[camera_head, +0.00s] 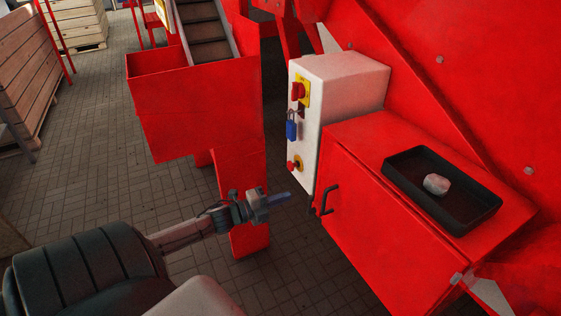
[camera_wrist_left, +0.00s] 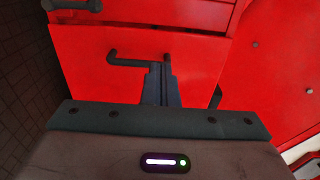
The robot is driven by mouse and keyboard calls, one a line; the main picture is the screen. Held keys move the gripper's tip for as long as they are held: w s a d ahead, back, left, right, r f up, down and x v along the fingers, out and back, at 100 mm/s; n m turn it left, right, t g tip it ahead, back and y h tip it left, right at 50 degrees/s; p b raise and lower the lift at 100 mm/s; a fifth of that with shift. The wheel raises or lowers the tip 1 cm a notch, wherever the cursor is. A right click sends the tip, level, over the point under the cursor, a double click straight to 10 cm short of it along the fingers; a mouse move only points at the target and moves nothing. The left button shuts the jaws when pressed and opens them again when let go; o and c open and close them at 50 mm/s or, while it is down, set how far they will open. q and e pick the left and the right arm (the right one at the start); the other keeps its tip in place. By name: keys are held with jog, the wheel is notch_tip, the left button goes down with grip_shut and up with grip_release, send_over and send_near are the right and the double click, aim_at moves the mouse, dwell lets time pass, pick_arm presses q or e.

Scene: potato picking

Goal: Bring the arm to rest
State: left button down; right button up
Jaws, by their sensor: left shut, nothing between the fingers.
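My left arm reaches in from the left in the head view, and its gripper (camera_head: 284,197) is over the floor, short of the red cabinet. The gripper is shut and empty. In the left wrist view its fingers (camera_wrist_left: 161,78) are together, with the black door handle (camera_wrist_left: 130,60) seen beyond them. I cannot tell from that view whether they touch the handle; in the head view there is a gap between the fingers and the handle (camera_head: 325,200). My right gripper is not in view.
A black tray (camera_head: 410,165) holding a pale lump (camera_head: 436,184) sits on the red cabinet (camera_head: 365,215). A white control box (camera_head: 345,85) with a blue padlock (camera_head: 291,125) stands behind it. A red hopper (camera_head: 195,105) is at the back left. Wooden crates (camera_head: 25,75) stand far left.

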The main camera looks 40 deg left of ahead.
pick_arm(q)
jog(key=shift+s, duration=0.2)
jog(key=shift+f, duration=0.1)
jog(key=s+a+f+n+g+y, duration=0.2)
jog(key=s+f+n+y, duration=0.15)
jog(key=f, duration=0.65)
jog(key=s+a+f+n+g+y, duration=0.15)
jog(key=s+f+n, duration=0.35)
jog(key=f, duration=0.6)
jog(key=s+a+f+n+g+y, duration=0.25)
jog(key=s+f+n, duration=0.2)
jog(key=f, duration=0.55)
jog(key=s+d+f+n+g+y, duration=0.1)
jog(key=s+d+f+n+g, duration=0.5)
jog(key=s+f, duration=0.65)
jog(key=s+d+f+n+g, duration=0.1)
jog(key=s+d+f, duration=0.4)
jog(key=s+d, duration=0.2)
jog(key=s+d+f+n+g+h, duration=0.1)
jog(key=s+d+f, duration=0.4)
jog(key=s, duration=0.5)
jog(key=shift+s+d+n+g, duration=0.2)
jog(key=shift+d+n+g, duration=0.2)
jog(key=shift+d+g, duration=0.6)
